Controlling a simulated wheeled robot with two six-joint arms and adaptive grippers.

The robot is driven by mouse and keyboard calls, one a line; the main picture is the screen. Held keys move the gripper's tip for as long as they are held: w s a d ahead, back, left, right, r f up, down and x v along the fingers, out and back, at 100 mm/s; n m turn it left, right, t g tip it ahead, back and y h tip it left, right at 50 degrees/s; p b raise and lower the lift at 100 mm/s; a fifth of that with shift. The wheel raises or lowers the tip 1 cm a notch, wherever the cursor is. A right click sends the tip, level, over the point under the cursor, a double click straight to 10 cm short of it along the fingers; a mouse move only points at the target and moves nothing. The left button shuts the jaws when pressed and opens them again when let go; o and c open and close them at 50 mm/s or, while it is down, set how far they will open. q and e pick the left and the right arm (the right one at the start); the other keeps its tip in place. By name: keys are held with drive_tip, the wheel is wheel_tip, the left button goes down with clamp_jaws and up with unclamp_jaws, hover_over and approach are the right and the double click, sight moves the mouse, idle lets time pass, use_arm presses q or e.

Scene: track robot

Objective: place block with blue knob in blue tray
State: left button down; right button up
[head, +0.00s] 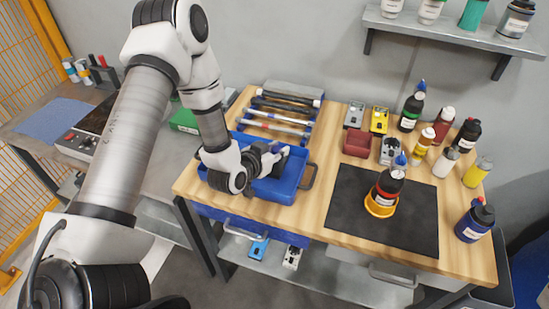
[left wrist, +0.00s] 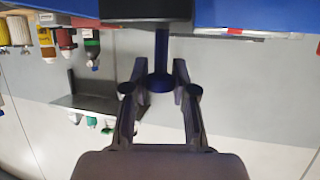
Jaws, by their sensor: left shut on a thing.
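The blue tray (head: 287,196) stands on the left part of the wooden workbench. My left gripper (head: 278,160) is over the tray in the head view. In the left wrist view, my left gripper (left wrist: 159,72) has its fingers on both sides of a dark blue knob (left wrist: 161,78) and is shut on it. The knob's stem joins a dark block (left wrist: 145,9) at the top edge of that view. Blue of the tray (left wrist: 235,16) lies beside and behind the block. The block is mostly hidden in the head view, so I cannot tell whether it touches the tray floor.
A rack with rods (head: 278,113) stands behind the tray. A black mat (head: 345,205) with a bottle in a yellow ring (head: 381,204) lies to the right.

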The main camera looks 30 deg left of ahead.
use_arm(q)
drive_tip(key=f, duration=0.3)
drive_tip(key=shift+a+f, duration=0.25)
drive_tip(key=shift+f, duration=0.15)
drive_tip(key=shift+d, duration=0.15)
drive_tip(key=shift+s+f, duration=0.1)
drive_tip(key=shift+f, duration=0.05)
drive_tip(key=c, duration=0.9)
unclamp_jaws()
drive_tip(key=shift+c, duration=0.2)
